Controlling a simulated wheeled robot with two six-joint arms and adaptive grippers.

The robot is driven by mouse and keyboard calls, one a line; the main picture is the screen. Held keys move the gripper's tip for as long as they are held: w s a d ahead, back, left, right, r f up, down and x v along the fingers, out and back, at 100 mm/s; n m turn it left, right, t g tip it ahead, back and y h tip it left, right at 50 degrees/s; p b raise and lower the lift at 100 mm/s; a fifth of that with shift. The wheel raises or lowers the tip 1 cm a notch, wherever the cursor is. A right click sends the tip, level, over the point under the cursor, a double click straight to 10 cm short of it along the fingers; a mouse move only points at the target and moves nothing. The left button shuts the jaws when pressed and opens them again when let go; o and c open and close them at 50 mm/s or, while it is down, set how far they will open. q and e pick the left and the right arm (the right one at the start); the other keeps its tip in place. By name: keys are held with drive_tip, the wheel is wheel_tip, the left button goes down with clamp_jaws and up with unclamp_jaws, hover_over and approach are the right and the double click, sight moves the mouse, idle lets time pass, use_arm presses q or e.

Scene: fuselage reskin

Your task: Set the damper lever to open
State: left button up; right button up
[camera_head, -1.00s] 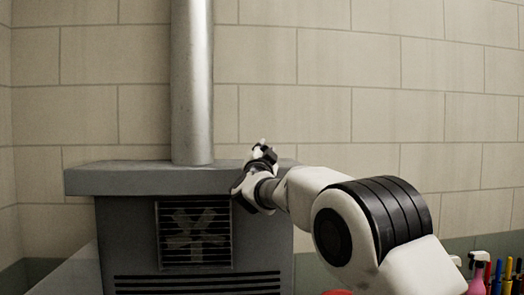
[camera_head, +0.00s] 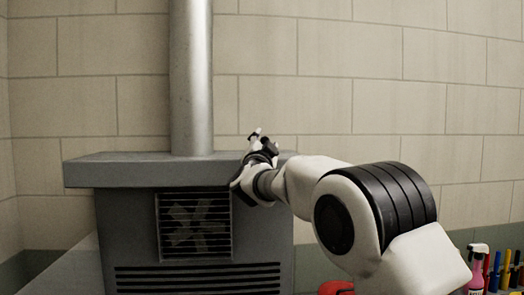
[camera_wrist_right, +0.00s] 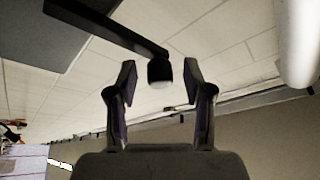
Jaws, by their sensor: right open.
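The damper lever (camera_wrist_right: 115,28) is a dark flat bar in the right wrist view, coming in from the upper left. Its end carries a short black cylindrical knob (camera_wrist_right: 160,72) with a pale end face. My right gripper (camera_wrist_right: 160,80) is open, with one fingertip on each side of the knob in the picture. Gaps show on both sides, and I cannot tell the depth between knob and fingers. In the head view my right gripper (camera_head: 262,141) is at the right part of the grey unit's top, and the lever is hidden there. My left gripper is not in view.
A grey metal unit (camera_head: 255,240) with a fan grille (camera_head: 195,226) and a vertical pipe (camera_head: 191,80) stands against the block wall. A pink spray bottle (camera_head: 475,272) and several coloured tools are at the lower right. The wall area above my arm is clear.

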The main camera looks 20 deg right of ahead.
drive_tip(key=v, duration=1.1)
drive_tip(key=shift+w, duration=0.15)
drive_tip(key=shift+a, duration=0.1)
